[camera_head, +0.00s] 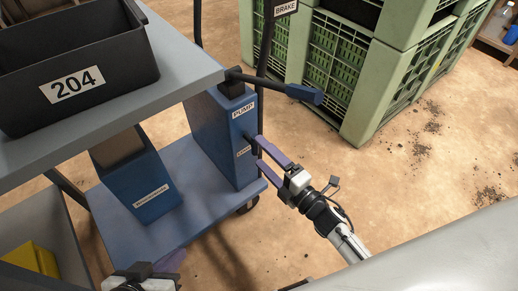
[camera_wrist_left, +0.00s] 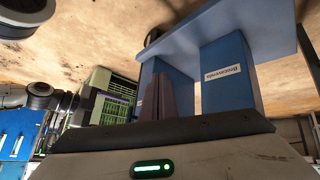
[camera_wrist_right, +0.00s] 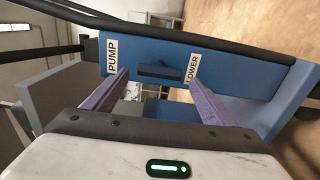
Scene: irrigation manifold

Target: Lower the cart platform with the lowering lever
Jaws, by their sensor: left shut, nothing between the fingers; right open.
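The cart's grey platform (camera_head: 190,62) is raised above its blue base (camera_head: 205,205) in the head view. A blue column (camera_head: 212,125) carries PUMP and LOWER labels, with the dark pump lever (camera_head: 275,86) sticking out at its top. In the right wrist view, the small dark blue lowering lever (camera_wrist_right: 165,70) sits between the labels. My right gripper (camera_head: 262,152) is open at the column's face, its fingers on either side of the lever in the right wrist view; contact cannot be told. My left gripper (camera_wrist_left: 157,97) is shut and empty, low beside the cart.
A black bin marked 204 (camera_head: 85,75) stands on the platform. Green crates (camera_head: 345,65) stand behind the cart at the right. A yellow object (camera_head: 32,258) lies in a grey container at lower left. The floor right of the cart is mostly clear.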

